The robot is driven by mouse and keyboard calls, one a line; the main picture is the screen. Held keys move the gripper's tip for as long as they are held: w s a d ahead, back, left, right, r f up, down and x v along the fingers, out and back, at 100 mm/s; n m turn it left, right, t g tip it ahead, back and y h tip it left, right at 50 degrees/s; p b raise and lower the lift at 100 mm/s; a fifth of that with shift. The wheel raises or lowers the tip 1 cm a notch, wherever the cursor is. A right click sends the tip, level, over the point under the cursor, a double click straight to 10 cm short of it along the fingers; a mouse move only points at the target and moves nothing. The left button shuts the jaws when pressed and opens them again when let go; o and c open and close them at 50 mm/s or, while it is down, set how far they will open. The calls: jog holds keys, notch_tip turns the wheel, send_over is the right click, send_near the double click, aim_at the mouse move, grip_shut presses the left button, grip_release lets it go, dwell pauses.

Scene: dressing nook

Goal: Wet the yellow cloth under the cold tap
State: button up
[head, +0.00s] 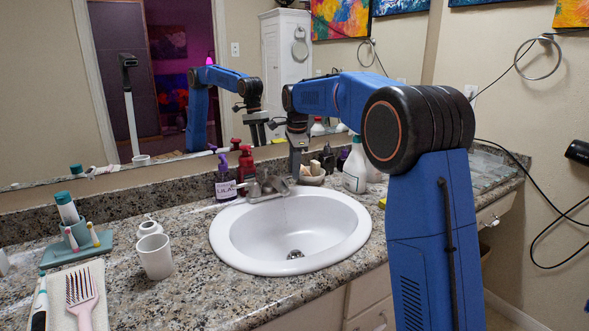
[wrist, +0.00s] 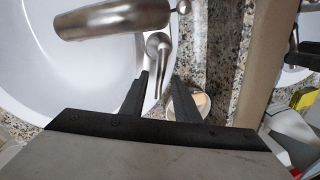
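A small yellow patch, perhaps the yellow cloth (head: 382,203), shows on the counter right of the sink, mostly hidden behind my arm. The metal tap (head: 262,188) stands at the back of the white sink (head: 225,240); no water shows running. My gripper (head: 297,172) points down behind the sink, beside the tap's right side. In the wrist view, my gripper (wrist: 160,76) is open and empty, its fingers apart. A metal tap lever (wrist: 158,45) lies ahead of and partly between the fingers; contact cannot be told. The spout (wrist: 115,20) is above it in the picture.
Purple (head: 225,175) and red (head: 246,163) pump bottles stand left of the tap. A small holder (head: 312,178) and a white spray bottle (head: 355,170) stand right of it. A white cup (head: 155,257) and a pink brush (head: 82,293) are at the left. The mirror is close behind.

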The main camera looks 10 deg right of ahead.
jog(key=shift+r, duration=0.15)
jog(key=s+r, duration=0.3)
jog(key=r, duration=1.3)
jog(key=shift+s+r, duration=0.2)
jog(key=shift+r, duration=0.2)
